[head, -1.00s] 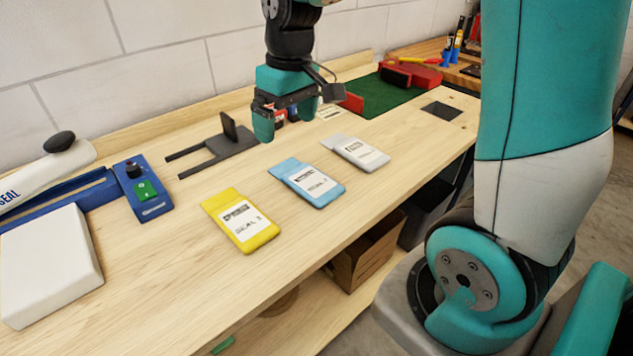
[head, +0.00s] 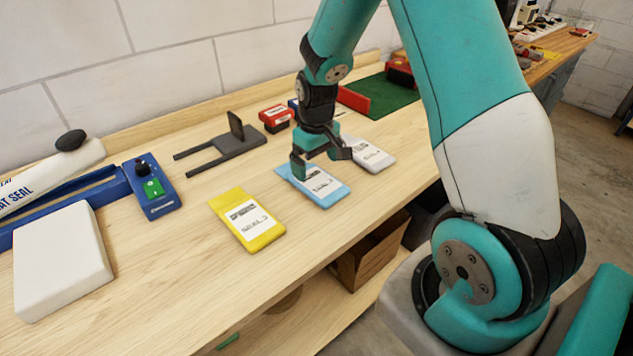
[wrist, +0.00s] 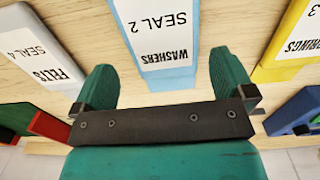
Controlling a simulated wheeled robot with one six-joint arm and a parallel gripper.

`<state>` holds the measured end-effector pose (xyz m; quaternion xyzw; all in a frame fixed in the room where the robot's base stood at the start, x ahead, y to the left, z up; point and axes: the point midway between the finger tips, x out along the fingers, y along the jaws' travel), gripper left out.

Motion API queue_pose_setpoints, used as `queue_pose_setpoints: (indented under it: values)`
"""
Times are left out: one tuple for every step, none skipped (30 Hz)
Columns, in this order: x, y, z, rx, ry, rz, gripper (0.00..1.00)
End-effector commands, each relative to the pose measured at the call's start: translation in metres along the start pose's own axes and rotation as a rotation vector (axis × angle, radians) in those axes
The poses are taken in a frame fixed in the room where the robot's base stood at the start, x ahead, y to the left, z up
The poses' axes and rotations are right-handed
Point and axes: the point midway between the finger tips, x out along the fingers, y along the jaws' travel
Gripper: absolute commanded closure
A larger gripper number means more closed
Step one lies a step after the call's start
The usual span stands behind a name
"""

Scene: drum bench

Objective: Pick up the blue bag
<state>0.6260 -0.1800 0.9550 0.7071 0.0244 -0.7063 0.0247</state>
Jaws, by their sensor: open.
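The blue bag (head: 330,194) lies flat on the bench with a white label, between the yellow bag and the white-grey bag. In the wrist view the blue bag (wrist: 146,78) has a label reading "WASHERS SEAL 2", and its near end lies between my fingers as seen from the camera. My gripper (head: 320,174) is open and empty, over the back end of the blue bag in the head view. It also shows in the wrist view (wrist: 163,85), one finger to each side of the bag. The gap in height above the bag is hard to tell.
The yellow bag (head: 247,220) lies left of the blue bag, the white-grey bag (head: 372,155) right and behind. Bare wood lies in front.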

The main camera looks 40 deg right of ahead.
Motion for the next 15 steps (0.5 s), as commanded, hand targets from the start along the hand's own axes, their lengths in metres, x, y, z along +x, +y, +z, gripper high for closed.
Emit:
queue_pose_setpoints:
  values:
    - [0.005, -0.001, 0.001, 0.0, -0.005, -0.002, 0.0]
    - [0.009, -0.001, 0.002, 0.0, -0.007, -0.002, 0.0]
    - [0.016, -0.002, 0.002, -0.001, -0.007, -0.002, 0.0]
    - [0.021, -0.002, 0.002, -0.001, -0.007, -0.002, 0.0]
    - [0.025, -0.002, 0.002, -0.001, -0.007, -0.002, 0.0]
    - [0.032, -0.002, 0.002, 0.0, -0.005, -0.002, 0.0]
    - [0.037, -0.002, 0.002, 0.0, -0.006, -0.002, 0.0]
    - [0.04, -0.002, 0.002, 0.0, -0.005, -0.001, 0.0]
    - [0.044, -0.002, 0.002, 0.0, -0.003, -0.001, 0.0]
    - [0.046, -0.002, 0.002, 0.0, -0.003, -0.001, 0.0]
    - [0.047, -0.002, 0.001, 0.0, -0.002, -0.001, 0.0]
    - [0.048, -0.002, 0.001, 0.0, -0.001, -0.001, 0.0]
    - [0.049, -0.002, 0.001, 0.0, -0.001, 0.0, 0.0]
    - [0.049, -0.002, 0.001, 0.0, -0.001, 0.0, 0.0]
    - [0.049, -0.002, 0.001, 0.0, 0.0, 0.0, 0.0]
